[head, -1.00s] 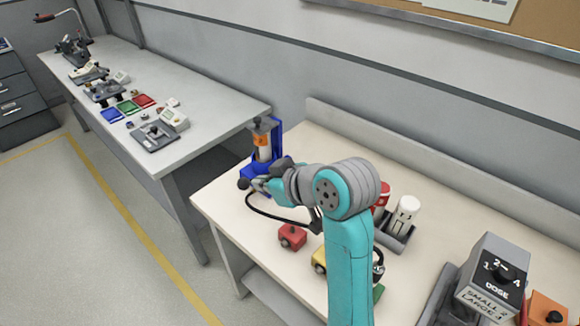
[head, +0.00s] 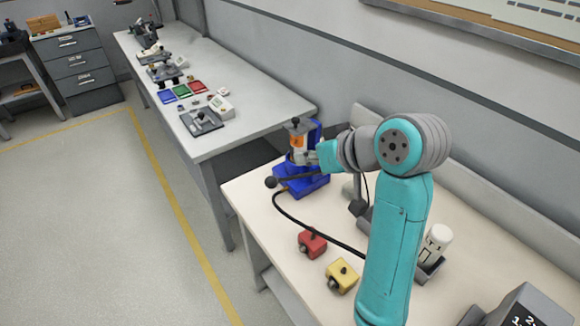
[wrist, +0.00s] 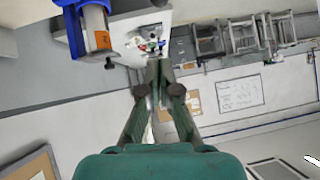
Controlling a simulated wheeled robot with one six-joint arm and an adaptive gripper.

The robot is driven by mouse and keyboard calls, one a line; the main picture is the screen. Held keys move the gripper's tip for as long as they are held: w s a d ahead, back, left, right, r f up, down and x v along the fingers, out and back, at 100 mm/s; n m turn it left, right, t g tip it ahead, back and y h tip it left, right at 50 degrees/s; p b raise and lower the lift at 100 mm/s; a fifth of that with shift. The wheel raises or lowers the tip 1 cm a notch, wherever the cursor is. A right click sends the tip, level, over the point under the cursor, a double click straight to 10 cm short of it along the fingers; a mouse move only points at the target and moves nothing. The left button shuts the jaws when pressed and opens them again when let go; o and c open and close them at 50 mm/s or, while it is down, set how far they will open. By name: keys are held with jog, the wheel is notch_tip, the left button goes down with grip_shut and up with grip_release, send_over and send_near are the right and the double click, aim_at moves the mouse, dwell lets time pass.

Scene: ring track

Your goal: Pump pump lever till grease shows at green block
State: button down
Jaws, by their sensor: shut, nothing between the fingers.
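The grease pump (head: 309,183) has a blue base and an upright cylinder with an orange band. It stands at the far left corner of the near bench and also shows at upper left in the wrist view (wrist: 97,28). Its dark lever (head: 298,177) sticks out to the left, low and nearly level, ending in a black ball (head: 271,182). My gripper (head: 314,157) is beside the pump body, above the lever. In the wrist view its fingers (wrist: 160,65) are together and empty. The green block is not visible; my arm covers part of the bench.
A red block (head: 312,243) and a yellow block (head: 342,277) sit on the bench. A black hose (head: 312,228) runs from the pump behind my arm. A white bottle (head: 436,243) stands in a grey holder to the right. The bench's front left is clear.

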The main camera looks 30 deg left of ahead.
send_over(271, 179)
jog(key=d, duration=0.3)
notch_tip(271, 179, down, 6)
jog(key=r, duration=0.1)
jog(key=shift+w+a+f, duration=0.1)
jog(key=shift+a+f, duration=0.1)
jog(key=shift+f, duration=0.6)
jog(key=shift+s+a+f, duration=0.1)
jog(key=shift+a+f, duration=0.05)
jog(key=shift+f, duration=0.7)
jog(key=shift+w+a+f, duration=0.1)
jog(key=shift+a+f, duration=0.1)
jog(key=shift+f, duration=0.6)
jog(key=shift+f, duration=0.1)
jog(key=shift+s+a+f+t, duration=0.15)
jog(key=shift+s+f+t, duration=0.2)
jog(key=shift+f, duration=0.15)
jog(key=f+n+t, duration=0.1)
jog(key=f, duration=0.1)
jog(key=s+f+t+h, duration=0.1)
jog(key=f, duration=0.2)
jog(key=s+f+n+t, duration=0.1)
jog(key=f, duration=0.2)
jog(key=shift+a+n, duration=0.3)
jog(key=shift+a, duration=0.1)
jog(key=shift+f, duration=0.25)
